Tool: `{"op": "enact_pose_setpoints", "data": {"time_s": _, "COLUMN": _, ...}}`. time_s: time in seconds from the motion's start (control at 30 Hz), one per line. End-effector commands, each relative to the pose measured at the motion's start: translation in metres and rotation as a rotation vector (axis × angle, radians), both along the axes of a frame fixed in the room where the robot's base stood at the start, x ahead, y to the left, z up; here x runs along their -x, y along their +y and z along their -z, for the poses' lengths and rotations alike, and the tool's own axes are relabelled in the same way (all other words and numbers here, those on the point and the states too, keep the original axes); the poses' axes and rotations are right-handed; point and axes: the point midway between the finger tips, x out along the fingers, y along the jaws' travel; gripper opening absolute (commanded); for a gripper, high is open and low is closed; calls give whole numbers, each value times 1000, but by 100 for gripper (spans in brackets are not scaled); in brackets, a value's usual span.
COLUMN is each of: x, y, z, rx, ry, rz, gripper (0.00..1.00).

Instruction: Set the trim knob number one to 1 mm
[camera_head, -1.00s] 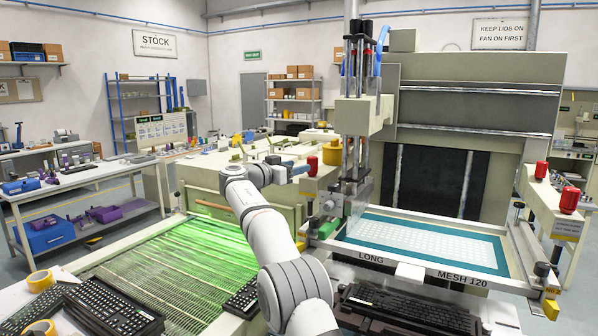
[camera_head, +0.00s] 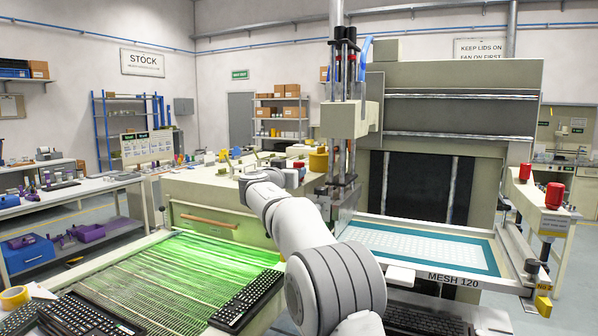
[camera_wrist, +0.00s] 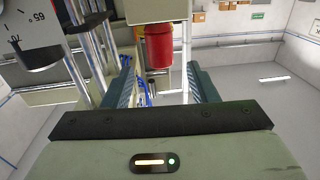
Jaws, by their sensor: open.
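In the wrist view a red cylindrical knob (camera_wrist: 158,48) hangs under a pale block in the upper middle. My gripper (camera_wrist: 161,66) is open, with one teal finger on each side of the picture. The knob shows in the gap between the fingers; I cannot tell how far beyond the tips it is. No number or mm mark is readable on it. In the head view two red knobs (camera_head: 525,172) (camera_head: 555,196) stand on the right side beam of the press. My gripper is not clearly visible there, with my arm in front.
A white dial plate (camera_wrist: 34,22) with numbers 65 and 70, and metal rods, are close at the wrist view's left. In the head view the teal-framed screen (camera_head: 490,262) is right of my arm. Loose keyboards (camera_head: 248,300) lie near the green-lit bed (camera_head: 150,280).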

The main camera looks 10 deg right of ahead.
Motion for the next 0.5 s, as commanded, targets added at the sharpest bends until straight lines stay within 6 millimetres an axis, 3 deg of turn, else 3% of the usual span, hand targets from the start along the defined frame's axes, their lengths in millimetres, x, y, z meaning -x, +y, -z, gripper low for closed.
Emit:
{"op": "enact_pose_setpoints", "data": {"time_s": 0.3, "x": -42, "y": -25, "z": -5, "rx": 2, "ry": 1, "rz": 4, "gripper": 53}}
{"op": "enact_pose_setpoints", "data": {"time_s": 0.5, "x": -57, "y": -32, "z": -3, "rx": 2, "ry": 1, "rz": 3, "gripper": 53}}
